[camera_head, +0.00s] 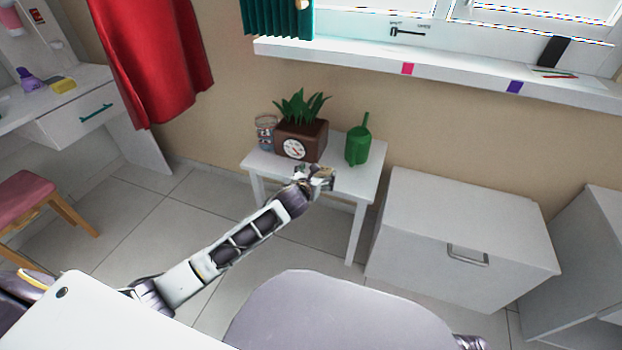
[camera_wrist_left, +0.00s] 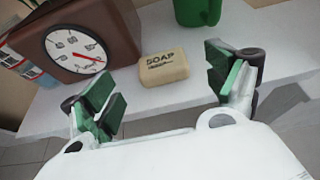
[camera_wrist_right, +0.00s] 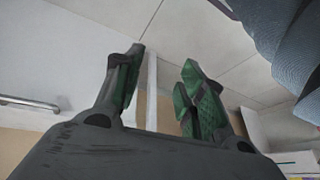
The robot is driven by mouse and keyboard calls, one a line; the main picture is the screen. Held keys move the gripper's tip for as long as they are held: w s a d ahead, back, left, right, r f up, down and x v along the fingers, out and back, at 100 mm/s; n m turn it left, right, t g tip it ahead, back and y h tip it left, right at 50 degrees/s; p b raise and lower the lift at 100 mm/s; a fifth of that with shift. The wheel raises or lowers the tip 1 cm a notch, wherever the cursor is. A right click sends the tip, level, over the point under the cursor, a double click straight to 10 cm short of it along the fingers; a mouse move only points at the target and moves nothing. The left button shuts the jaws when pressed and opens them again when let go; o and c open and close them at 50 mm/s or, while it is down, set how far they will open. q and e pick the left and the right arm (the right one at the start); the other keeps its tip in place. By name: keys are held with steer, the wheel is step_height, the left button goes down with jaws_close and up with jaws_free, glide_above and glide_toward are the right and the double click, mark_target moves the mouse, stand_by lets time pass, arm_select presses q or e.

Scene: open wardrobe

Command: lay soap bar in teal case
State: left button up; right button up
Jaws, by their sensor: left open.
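The soap bar (camera_wrist_left: 164,68), cream with dark lettering, lies on the small white table (camera_head: 350,180) in front of the brown planter with a dial. My left gripper (camera_head: 322,179) is over the table's front part. In the left wrist view my left gripper (camera_wrist_left: 166,84) is open, its green-padded fingers on either side of the soap's position and the soap just beyond them, not held. My right gripper (camera_wrist_right: 163,75) is open and empty in the right wrist view. I cannot make out a teal case in any view.
The planter (camera_head: 312,142) stands at the table's back, with a jar (camera_head: 265,132) on its left and a green watering can (camera_head: 358,145) on its right. A white cabinet (camera_head: 460,235) stands to the right. A desk (camera_head: 75,100) and red cloth (camera_head: 155,55) are at left.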

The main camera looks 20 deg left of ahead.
arm_select(q)
steer(key=p+v, duration=0.2)
steer(key=v, duration=0.4)
arm_select(e)
steer(key=shift+g+h, duration=0.3)
steer(key=shift+h, duration=0.1)
steer(key=shift+w+d+v, duration=0.1)
steer(key=shift+w+v, duration=0.05)
steer(key=shift+v, duration=0.65)
steer(key=shift+w+d+v, duration=0.1)
steer(key=shift+d+v, duration=0.05)
steer(key=shift+v, duration=0.65)
steer(key=shift+w+d+v, duration=0.1)
steer(key=shift+w+v, duration=0.05)
steer(key=shift+v, duration=0.65)
arm_select(q)
steer(key=s+d+f+n+g, duration=0.1)
steer(key=s+f+n+g, duration=0.2)
steer(key=s+n, duration=0.7)
steer(key=s+d+f+n+g+h, duration=0.1)
steer(key=s+f+n+g, duration=0.2)
steer(key=s+n, duration=0.7)
steer(key=s+d+f+n+g, duration=0.1)
steer(key=s+f+n+g, duration=0.2)
steer(key=s+n, duration=0.7)
steer(key=n+g, duration=0.1)
steer(key=n, duration=0.2)
steer(key=shift+s+d+n+h, duration=0.25)
steer(key=shift+d+n+h, duration=0.05)
steer(key=shift+n, duration=0.1)
